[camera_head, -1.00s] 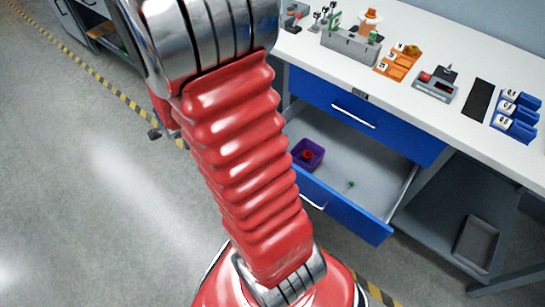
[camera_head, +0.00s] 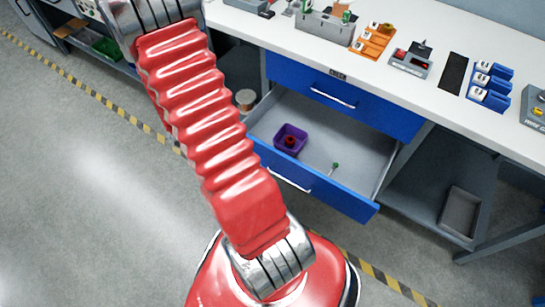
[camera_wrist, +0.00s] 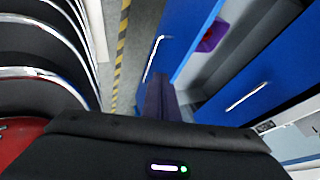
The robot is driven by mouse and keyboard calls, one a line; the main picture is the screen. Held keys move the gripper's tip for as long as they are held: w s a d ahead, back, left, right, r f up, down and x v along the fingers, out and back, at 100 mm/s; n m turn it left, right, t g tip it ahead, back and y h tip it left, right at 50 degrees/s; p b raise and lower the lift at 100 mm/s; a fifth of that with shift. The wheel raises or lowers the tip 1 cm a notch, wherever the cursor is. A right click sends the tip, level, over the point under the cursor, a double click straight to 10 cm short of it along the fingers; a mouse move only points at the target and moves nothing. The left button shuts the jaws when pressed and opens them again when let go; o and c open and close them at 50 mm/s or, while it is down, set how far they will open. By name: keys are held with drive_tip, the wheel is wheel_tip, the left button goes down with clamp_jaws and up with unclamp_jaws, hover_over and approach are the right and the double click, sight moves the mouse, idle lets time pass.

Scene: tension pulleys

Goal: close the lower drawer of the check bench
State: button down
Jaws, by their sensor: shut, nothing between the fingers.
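The lower drawer (camera_head: 335,192) of the check bench stands pulled out, with its blue front, bar handle (camera_head: 290,180) and grey inside showing. A purple bin (camera_head: 291,139) with a red part in it and a small green-topped piece (camera_head: 335,166) lie inside the drawer. In the wrist view, the lower drawer front (camera_wrist: 188,42) and the purple bin (camera_wrist: 212,36) show ahead. My gripper (camera_wrist: 160,84) is shut and empty, its dark fingers overlapping the lower drawer front near its handle (camera_wrist: 156,58). I cannot tell whether they touch. My gripper is outside the head view.
The upper drawer (camera_head: 345,97) is shut above the lower one; its front (camera_wrist: 255,75) is also in the wrist view. The white bench top (camera_head: 425,90) holds several fixtures and trays. A grey tray (camera_head: 461,212) sits on the low shelf at right. Open floor (camera_head: 90,190) lies left.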

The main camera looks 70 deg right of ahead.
approach(281, 160)
wheel_tip(281, 160, down, 3)
drive_tip(key=s+a, duration=0.2)
drive_tip(key=a, duration=0.1)
drive_tip(key=d, duration=0.4)
drive_tip(key=shift+s+f, duration=0.1)
drive_tip(key=shift+f, duration=0.1)
drive_tip(key=shift+d, duration=0.3)
drive_tip(key=shift+a, duration=0.1)
